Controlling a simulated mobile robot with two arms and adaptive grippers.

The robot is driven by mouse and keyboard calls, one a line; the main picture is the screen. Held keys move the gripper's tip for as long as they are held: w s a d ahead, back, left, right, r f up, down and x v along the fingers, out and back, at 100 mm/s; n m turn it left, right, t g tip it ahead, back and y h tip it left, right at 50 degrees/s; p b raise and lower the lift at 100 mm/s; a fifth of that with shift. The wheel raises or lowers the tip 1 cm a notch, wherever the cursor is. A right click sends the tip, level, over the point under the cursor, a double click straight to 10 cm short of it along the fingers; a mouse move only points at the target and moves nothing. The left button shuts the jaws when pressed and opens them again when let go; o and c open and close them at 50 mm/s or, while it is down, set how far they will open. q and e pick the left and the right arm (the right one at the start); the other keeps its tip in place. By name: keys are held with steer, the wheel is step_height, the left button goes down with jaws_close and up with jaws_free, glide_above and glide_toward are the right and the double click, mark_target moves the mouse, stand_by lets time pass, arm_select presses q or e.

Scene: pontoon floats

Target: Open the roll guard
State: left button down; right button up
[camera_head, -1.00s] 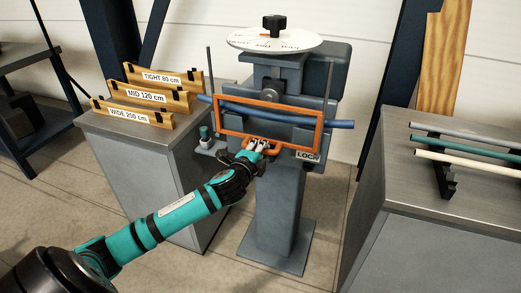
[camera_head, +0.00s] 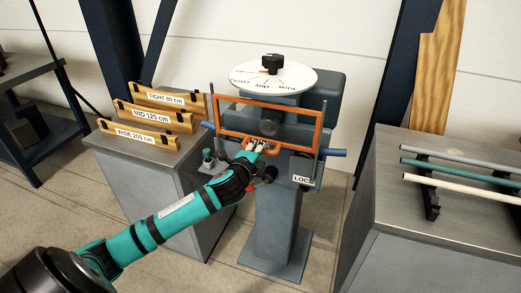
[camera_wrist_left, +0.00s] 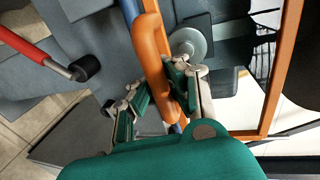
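The roll guard (camera_head: 300,109) is an orange rectangular frame on the front of the grey bending machine (camera_head: 284,215). It stands in front of the rollers, just below the dial. My left gripper (camera_head: 262,146) is at the orange handle on the guard's lower bar. In the left wrist view the handle (camera_wrist_left: 153,65) lies between the two fingers, and the gripper looks shut on it. The guard's frame (camera_wrist_left: 280,70) runs along the right there. A blue pipe (camera_head: 338,153) passes through the machine behind the guard. My right gripper is not in view.
A white dial (camera_head: 290,77) with a black knob tops the machine. A LOCK label (camera_head: 302,180) is at its lower right. A left cabinet holds wooden templates (camera_head: 150,117); a right bench (camera_head: 400,195) holds several rods. A red-handled lever (camera_wrist_left: 40,55) is near the gripper.

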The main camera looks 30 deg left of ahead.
arm_select(q)
steer(key=shift+f, duration=0.1)
steer(key=c, duration=1.4)
jaws_free()
steer(key=shift+s+r, duration=0.25)
steer(key=shift+s, duration=0.15)
steer(key=shift+o, duration=0.8)
steer(key=shift+w+f, duration=0.1)
steer(key=shift+w, duration=0.1)
steer(key=v, duration=1.2)
